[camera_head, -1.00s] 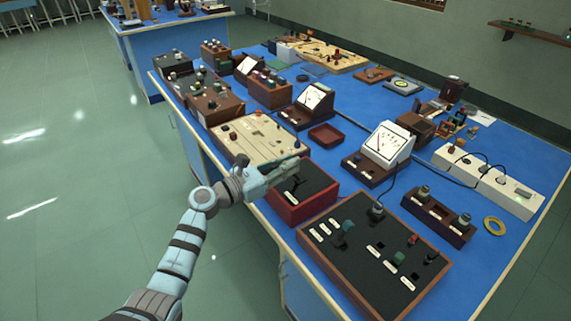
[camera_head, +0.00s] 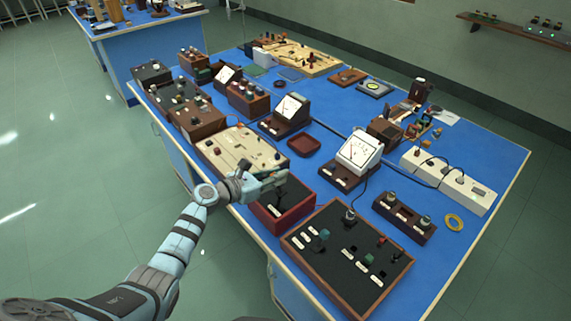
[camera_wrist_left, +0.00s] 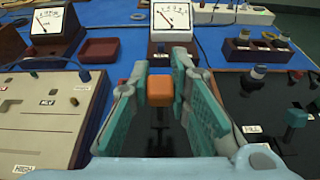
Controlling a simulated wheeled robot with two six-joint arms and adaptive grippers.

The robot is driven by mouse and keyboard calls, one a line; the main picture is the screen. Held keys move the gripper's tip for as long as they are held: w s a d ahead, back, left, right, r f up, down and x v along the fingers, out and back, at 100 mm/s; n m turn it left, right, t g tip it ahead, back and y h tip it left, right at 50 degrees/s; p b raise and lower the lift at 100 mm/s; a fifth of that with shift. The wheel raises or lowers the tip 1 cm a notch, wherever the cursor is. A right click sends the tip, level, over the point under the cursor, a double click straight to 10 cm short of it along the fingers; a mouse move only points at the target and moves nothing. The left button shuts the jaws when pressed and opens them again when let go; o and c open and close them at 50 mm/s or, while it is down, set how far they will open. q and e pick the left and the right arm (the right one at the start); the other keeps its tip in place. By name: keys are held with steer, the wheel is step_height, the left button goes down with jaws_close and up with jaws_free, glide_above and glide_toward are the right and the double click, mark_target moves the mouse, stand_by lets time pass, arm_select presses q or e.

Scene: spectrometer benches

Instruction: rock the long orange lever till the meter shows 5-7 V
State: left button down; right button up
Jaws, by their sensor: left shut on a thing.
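The orange lever (camera_wrist_left: 160,92) shows its blocky orange end between the fingers of my left gripper (camera_wrist_left: 159,80) in the left wrist view. The gripper is shut on it. In the head view my left gripper (camera_head: 276,181) is over the red box with a black top (camera_head: 296,206), and the fingers hide the lever there. A white-faced meter (camera_head: 359,150) stands on a brown base behind the box. It also shows in the left wrist view (camera_wrist_left: 172,17), its needle leaning left, with the scale too small to read. My right gripper is not in view.
A black panel with knobs and switches (camera_head: 318,263) lies right of the red box. A beige board (camera_head: 238,150) lies to its left. Further back are a second meter (camera_head: 290,107), a small red tray (camera_head: 304,145) and a white power strip (camera_head: 447,181).

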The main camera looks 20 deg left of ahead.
arm_select(q)
steer(key=shift+w+d+r, duration=0.15)
steer(key=shift+w+d, duration=0.1)
steer(key=shift+w, duration=0.2)
steer(key=shift+w+d+r, duration=0.15)
steer(key=shift+w+d, duration=0.1)
steer(key=shift+w, duration=0.2)
steer(key=shift+t, duration=0.3)
steer(key=c, duration=1.5)
jaws_free()
steer(key=shift+w+d+f, duration=0.1)
steer(key=shift+s+a, duration=0.25)
steer(key=shift+s, duration=0.05)
steer(key=v, duration=1.1)
steer(key=shift+s+a+r, duration=0.1)
steer(key=shift+r, duration=0.15)
